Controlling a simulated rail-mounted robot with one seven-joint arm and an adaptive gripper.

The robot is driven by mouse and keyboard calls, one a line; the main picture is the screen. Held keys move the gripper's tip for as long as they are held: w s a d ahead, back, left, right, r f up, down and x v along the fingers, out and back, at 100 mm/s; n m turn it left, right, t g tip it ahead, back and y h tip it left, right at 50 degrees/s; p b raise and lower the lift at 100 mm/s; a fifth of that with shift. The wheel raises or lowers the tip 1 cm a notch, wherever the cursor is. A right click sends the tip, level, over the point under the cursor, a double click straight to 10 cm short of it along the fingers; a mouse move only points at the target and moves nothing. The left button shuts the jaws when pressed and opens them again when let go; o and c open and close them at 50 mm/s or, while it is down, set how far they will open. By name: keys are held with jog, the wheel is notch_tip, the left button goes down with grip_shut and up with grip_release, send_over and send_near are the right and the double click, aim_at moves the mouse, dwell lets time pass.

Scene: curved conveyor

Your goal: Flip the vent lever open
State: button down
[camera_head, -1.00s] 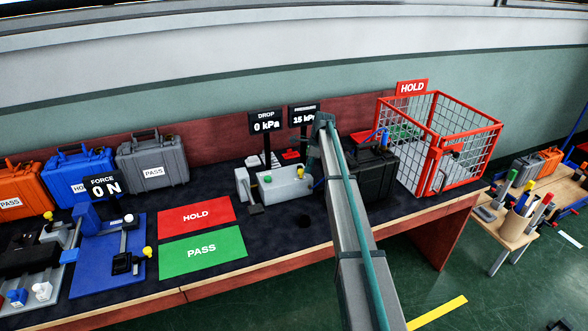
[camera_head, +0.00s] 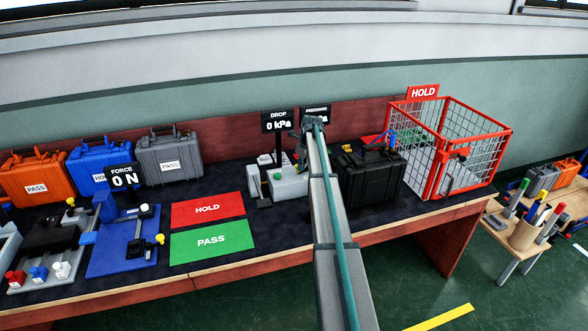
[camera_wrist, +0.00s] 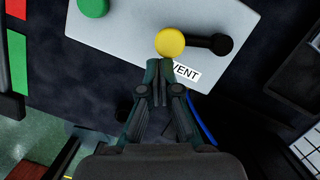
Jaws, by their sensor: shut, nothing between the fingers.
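The vent lever is a short black arm (camera_wrist: 202,42) with a yellow ball knob (camera_wrist: 171,43), on top of a pale grey box (camera_wrist: 130,38) in the wrist view. The knob points left of the black pivot (camera_wrist: 222,44). A white VENT label (camera_wrist: 187,73) sits below the lever, partly hidden by a finger. My gripper (camera_wrist: 158,66) is shut and empty, its tips just below the knob in the picture; I cannot tell whether they touch it. In the head view the grey box (camera_head: 290,186) stands on the bench, its right part and the lever hidden by my arm.
A green button (camera_wrist: 93,7) is on the box's upper left. A black case (camera_head: 370,180) stands close right of the box, with a red wire cage (camera_head: 440,160) beyond. Red HOLD (camera_head: 207,210) and green PASS (camera_head: 212,241) mats lie to the left.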

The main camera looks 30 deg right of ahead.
jog(key=shift+w+a, duration=0.25)
jog(key=shift+w, duration=0.4)
jog(key=shift+w+a, duration=0.2)
jog(key=shift+w, duration=0.4)
jog(key=shift+w+a, duration=0.1)
jog(key=shift+w, duration=0.1)
jog(key=shift+s, duration=0.1)
jog(key=s, duration=0.1)
jog(key=s+a, duration=0.1)
jog(key=s+r+p, duration=0.1)
jog(key=s, duration=0.1)
jog(key=shift+a, duration=0.35)
jog(key=b+v, duration=0.3)
jog(key=v, duration=0.6)
jog(key=shift+w+a+r, duration=0.15)
jog(key=shift+a+r, duration=0.25)
jog(key=shift+a, duration=0.2)
